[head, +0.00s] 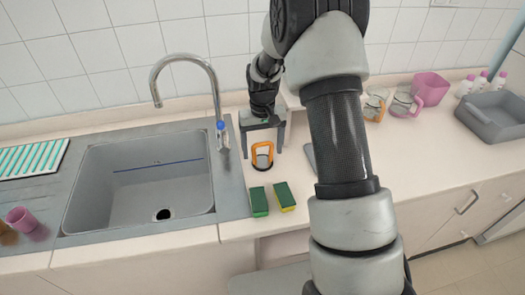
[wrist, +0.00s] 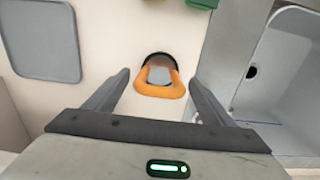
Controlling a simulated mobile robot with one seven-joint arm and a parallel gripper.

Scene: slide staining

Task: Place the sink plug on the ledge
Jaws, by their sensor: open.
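An orange loop-shaped piece with a dark rounded part, which looks like the sink plug (head: 262,160), is on the pale counter just right of the sink. It also shows in the wrist view (wrist: 160,90), between and beyond my finger tips. My gripper (head: 262,153) is open and points down over it, one finger on each side. The fingers look apart from it, and nothing is held. A pale raised ledge (head: 180,107) seems to run along the wall behind the sink; my arm hides part of the back counter.
The grey sink (head: 90,185) with its drain and tall tap (head: 215,100) is at left. Two green-yellow sponges (head: 259,202) lie in front of the plug. A pink jug (head: 430,88), glass jugs and a grey tub (head: 490,115) are at right. Counter between is mostly clear.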

